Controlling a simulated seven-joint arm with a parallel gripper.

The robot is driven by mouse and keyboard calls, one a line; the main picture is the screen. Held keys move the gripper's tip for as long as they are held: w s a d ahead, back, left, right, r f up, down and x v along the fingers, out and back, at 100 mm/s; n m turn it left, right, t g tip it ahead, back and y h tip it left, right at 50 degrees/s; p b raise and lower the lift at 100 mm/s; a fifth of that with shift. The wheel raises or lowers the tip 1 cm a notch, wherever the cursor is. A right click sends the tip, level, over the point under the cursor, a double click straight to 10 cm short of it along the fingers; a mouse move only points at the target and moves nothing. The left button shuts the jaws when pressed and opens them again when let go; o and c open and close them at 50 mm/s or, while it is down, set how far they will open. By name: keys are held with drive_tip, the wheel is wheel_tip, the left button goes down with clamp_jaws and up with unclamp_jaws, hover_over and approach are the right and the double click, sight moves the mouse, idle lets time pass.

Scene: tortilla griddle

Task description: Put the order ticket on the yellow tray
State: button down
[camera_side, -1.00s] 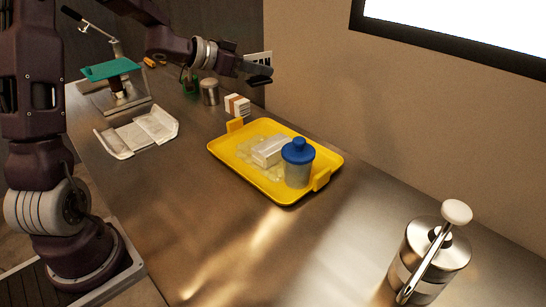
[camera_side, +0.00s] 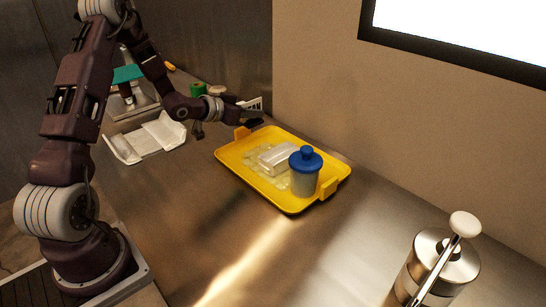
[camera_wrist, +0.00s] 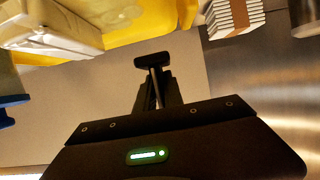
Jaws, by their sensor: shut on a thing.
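The order ticket (camera_side: 252,103), a small white card with dark print, is at the tip of my gripper (camera_side: 253,119). My gripper is shut on it, just beyond the back left corner of the yellow tray (camera_side: 223,155). In the wrist view my gripper (camera_wrist: 155,64) shows dark and narrow, and I cannot make out the ticket there. The tray's edge (camera_wrist: 122,30) shows at the top of that view. On the tray are a pale wrapped block (camera_side: 279,158) and a clear container with a blue lid (camera_side: 306,159).
A white box with an orange band (camera_wrist: 231,14) stands close by the tray. An open white wrapper (camera_side: 147,140) lies to the left, with a press with a green top (camera_side: 127,74) behind it. The front counter is clear.

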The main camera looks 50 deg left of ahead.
sight(255, 147)
wheel_tip(255, 147, down, 8)
drive_tip(key=shift+f, duration=0.1)
drive_tip(key=shift+f, duration=0.1)
drive_tip(key=c, duration=1.5)
unclamp_jaws()
drive_tip(key=shift+o, duration=0.2)
